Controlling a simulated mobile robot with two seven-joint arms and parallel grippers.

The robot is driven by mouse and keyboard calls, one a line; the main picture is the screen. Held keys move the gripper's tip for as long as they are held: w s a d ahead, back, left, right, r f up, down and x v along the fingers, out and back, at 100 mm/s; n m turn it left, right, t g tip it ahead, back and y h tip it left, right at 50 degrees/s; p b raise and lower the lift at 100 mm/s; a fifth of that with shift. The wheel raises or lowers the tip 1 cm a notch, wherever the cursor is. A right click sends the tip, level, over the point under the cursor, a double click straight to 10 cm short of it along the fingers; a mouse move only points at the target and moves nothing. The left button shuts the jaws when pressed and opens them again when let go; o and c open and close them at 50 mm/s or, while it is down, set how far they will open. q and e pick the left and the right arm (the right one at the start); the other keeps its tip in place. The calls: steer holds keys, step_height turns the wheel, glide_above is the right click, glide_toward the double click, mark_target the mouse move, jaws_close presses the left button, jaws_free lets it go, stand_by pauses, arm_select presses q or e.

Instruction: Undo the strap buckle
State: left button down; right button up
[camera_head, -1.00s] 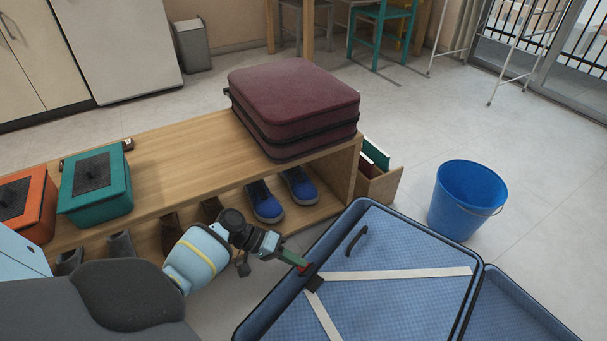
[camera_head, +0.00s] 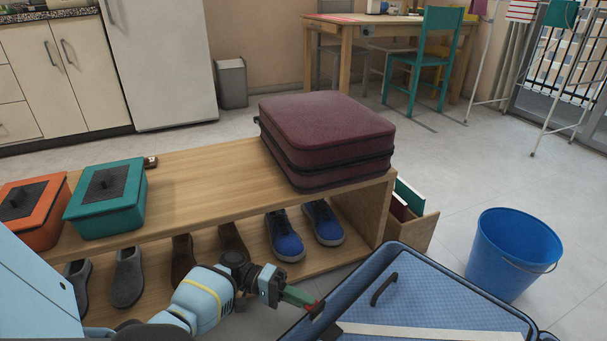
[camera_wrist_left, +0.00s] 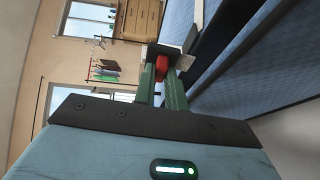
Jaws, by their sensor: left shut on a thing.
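The open blue suitcase (camera_head: 440,300) lies at the lower right of the head view, its lower part cut off by the frame. A pale strap (camera_head: 430,331) crosses its inside, with a dark buckle piece (camera_head: 331,331) at its left end. My left gripper (camera_head: 312,306) is at the suitcase's left rim, by the buckle. In the left wrist view its green fingers (camera_wrist_left: 164,80) are shut on a small red part (camera_wrist_left: 161,67) of the buckle. A dark buckle piece (camera_wrist_left: 168,52) and pale strap (camera_wrist_left: 198,14) lie just beyond. My right gripper is not in view.
A wooden bench (camera_head: 205,170) holds a maroon suitcase (camera_head: 325,130), a teal box (camera_head: 108,200) and an orange box (camera_head: 32,215). Several shoes, including blue ones (camera_head: 285,235), stand beneath. A blue bucket (camera_head: 512,250) stands right on open floor.

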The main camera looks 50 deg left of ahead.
arm_select(q)
steer(key=c, duration=1.4)
jaws_free()
steer(key=shift+c, duration=0.2)
steer(key=v, duration=0.7)
steer(key=shift+s+a+p, duration=0.15)
steer(key=shift+a+p, duration=0.2)
